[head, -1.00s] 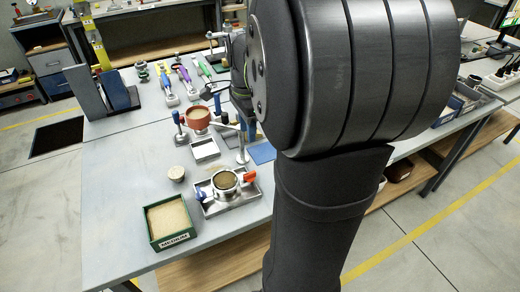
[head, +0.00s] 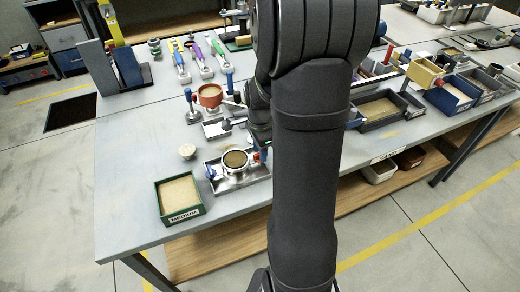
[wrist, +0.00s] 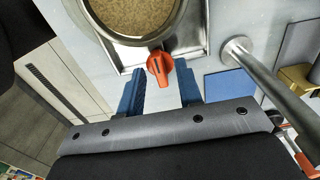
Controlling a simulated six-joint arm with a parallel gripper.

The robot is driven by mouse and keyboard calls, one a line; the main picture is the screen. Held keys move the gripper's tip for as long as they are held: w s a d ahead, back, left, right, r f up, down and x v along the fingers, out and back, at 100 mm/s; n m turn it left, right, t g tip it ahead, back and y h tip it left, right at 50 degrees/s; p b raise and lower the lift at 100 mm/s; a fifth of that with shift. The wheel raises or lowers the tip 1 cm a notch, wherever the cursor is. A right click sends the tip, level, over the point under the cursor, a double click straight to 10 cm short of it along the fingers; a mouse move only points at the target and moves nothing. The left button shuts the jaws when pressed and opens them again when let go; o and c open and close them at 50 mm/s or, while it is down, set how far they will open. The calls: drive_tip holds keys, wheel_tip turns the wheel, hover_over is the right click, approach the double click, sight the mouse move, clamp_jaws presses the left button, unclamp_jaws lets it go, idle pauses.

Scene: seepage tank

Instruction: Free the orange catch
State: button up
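The orange catch (wrist: 160,68) sits at the rim of a round metal vessel (wrist: 130,42) holding brown grainy material. In the wrist view my gripper (wrist: 163,80) is open, with one blue finger on each side of the catch's lower end. The fingers look apart from the catch; I cannot tell their height relative to it. In the head view the vessel (head: 235,160) stands in a metal tray (head: 228,186), with a blue catch (head: 210,172) on its left. The orange catch (head: 257,157) is partly hidden there by my arm.
A metal post (wrist: 260,75) stands right of my gripper in the wrist view. A green box (head: 180,196) of sand and a small sand-coloured cup (head: 187,151) are left of the tray. A red-rimmed bowl (head: 210,95) is behind.

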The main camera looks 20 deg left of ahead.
drive_tip(key=shift+f, duration=0.1)
clamp_jaws()
idle(0.3)
drive_tip(key=n, duration=0.4)
drive_tip(key=shift+n, duration=0.4)
drive_tip(key=n, duration=0.4)
drive_tip(key=shift+n, duration=0.3)
drive_tip(key=n, duration=0.4)
drive_tip(key=shift+n, duration=2.2)
